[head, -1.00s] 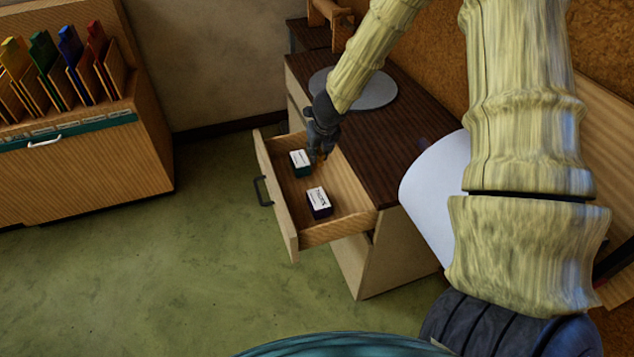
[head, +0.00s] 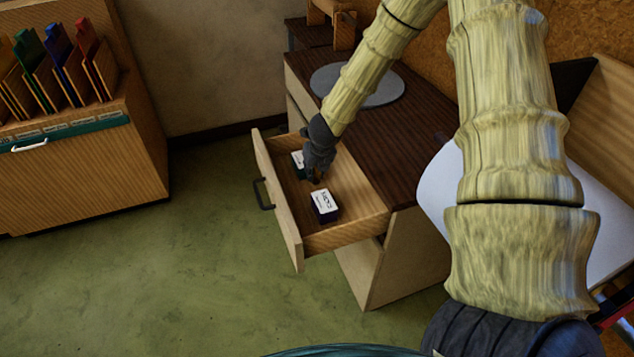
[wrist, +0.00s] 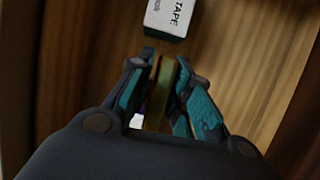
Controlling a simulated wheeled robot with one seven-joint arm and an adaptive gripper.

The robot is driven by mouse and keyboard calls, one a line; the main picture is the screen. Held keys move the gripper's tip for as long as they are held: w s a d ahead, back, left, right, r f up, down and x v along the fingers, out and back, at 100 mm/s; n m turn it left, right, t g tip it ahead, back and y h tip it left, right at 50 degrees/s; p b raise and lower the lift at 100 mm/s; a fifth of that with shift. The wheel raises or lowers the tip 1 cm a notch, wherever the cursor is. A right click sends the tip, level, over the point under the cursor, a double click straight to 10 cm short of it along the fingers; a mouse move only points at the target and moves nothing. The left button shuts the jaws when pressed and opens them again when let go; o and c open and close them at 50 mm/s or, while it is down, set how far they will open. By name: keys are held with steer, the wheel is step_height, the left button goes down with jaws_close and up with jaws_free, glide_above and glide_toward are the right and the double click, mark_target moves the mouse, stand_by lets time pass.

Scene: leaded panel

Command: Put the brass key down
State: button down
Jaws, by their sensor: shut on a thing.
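My gripper (head: 316,179) is inside the open drawer (head: 357,219), between two small boxes. In the wrist view its teal-padded fingers (wrist: 162,95) are shut on the brass key (wrist: 164,85), seen as a narrow brass-coloured strip. Most of the key is hidden by the fingers. Whether it touches the drawer floor I cannot tell. In the head view the key is too small to make out.
The near white-topped box (head: 325,204) stands close to my gripper; the far box (head: 297,162) is partly hidden behind it.

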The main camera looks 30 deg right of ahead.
mark_target(314, 180)
steer(key=shift+f, duration=2.15)
steer(key=shift+f+b, duration=0.1)
steer(key=shift+b, duration=0.2)
steer(key=shift+f, duration=0.1)
steer(key=c, duration=1.3)
jaws_free()
steer(key=p+v, duration=0.1)
steer(key=v, duration=1.1)
steer(key=shift+s, duration=0.1)
